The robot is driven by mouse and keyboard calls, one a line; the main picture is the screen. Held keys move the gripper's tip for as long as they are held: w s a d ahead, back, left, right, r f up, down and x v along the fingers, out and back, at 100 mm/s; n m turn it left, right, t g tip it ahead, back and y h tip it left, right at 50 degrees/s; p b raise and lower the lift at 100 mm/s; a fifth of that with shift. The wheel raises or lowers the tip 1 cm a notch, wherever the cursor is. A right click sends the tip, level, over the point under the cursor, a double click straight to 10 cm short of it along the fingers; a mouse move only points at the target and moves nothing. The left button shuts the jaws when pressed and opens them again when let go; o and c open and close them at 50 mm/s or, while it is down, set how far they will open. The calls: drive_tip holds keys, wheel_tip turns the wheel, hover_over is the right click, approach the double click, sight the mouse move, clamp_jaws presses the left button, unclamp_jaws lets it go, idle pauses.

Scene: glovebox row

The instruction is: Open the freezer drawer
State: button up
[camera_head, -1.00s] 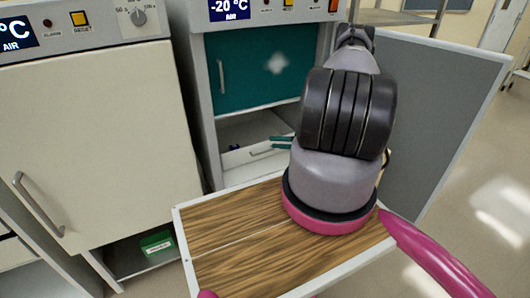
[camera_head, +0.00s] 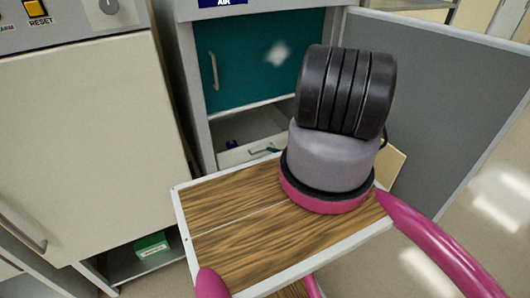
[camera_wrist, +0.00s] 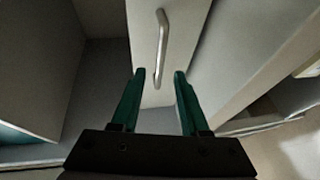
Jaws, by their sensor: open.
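The freezer's outer grey door (camera_head: 440,105) stands open to the right. Inside are a teal inner door (camera_head: 250,65), shut, and below it a white drawer front (camera_head: 234,156). In the wrist view the drawer front (camera_wrist: 181,18) has a vertical-looking silver bar handle (camera_wrist: 162,45). My gripper (camera_wrist: 158,73) is open and empty, its two teal fingers on either side of the handle's near end in the picture. Whether they touch the handle or stand short of it I cannot tell. In the head view my arm mostly hides the gripper; a bit of teal finger (camera_head: 271,150) shows.
My wood-topped base tray and pink parts fill the front. A cream cabinet door (camera_head: 85,150) with a handle stands at left. A green box (camera_head: 151,245) lies on a low shelf beneath it. A small dark blue item (camera_head: 232,144) shows behind the drawer front. Open floor lies right.

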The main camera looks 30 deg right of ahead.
drive_tip(key=shift+x, duration=2.2)
clamp_jaws()
